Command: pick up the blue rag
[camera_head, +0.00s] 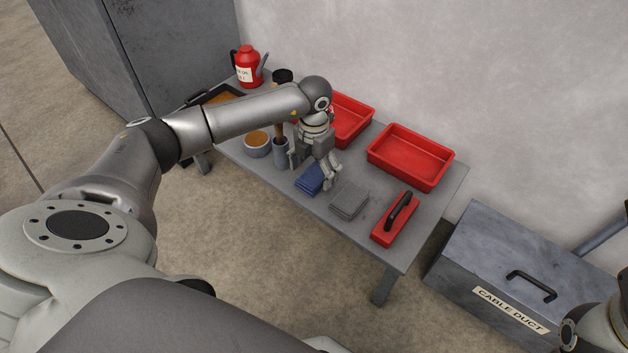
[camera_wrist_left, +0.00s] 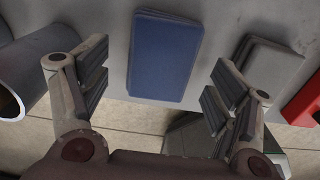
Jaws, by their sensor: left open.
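The blue rag (camera_head: 311,178) lies folded on the grey table (camera_head: 388,243), near its front edge, left of a grey rag (camera_head: 349,201). In the left wrist view the blue rag (camera_wrist_left: 164,56) is a flat rectangle at top centre, beyond and between the fingertips. My left gripper (camera_head: 313,171) is over the blue rag and partly covers it in the head view. In the left wrist view the left gripper (camera_wrist_left: 155,85) is open, its fingers spread wider than the rag, with nothing between the pads. My right gripper is out of view.
A grey cylinder (camera_head: 281,154) and a round tin (camera_head: 257,144) stand left of the rag. A red float with black handle (camera_head: 394,221), a red tray (camera_head: 410,157) and another red tray (camera_head: 352,119) are also on the table. A cable duct box (camera_head: 520,283) stands to the right.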

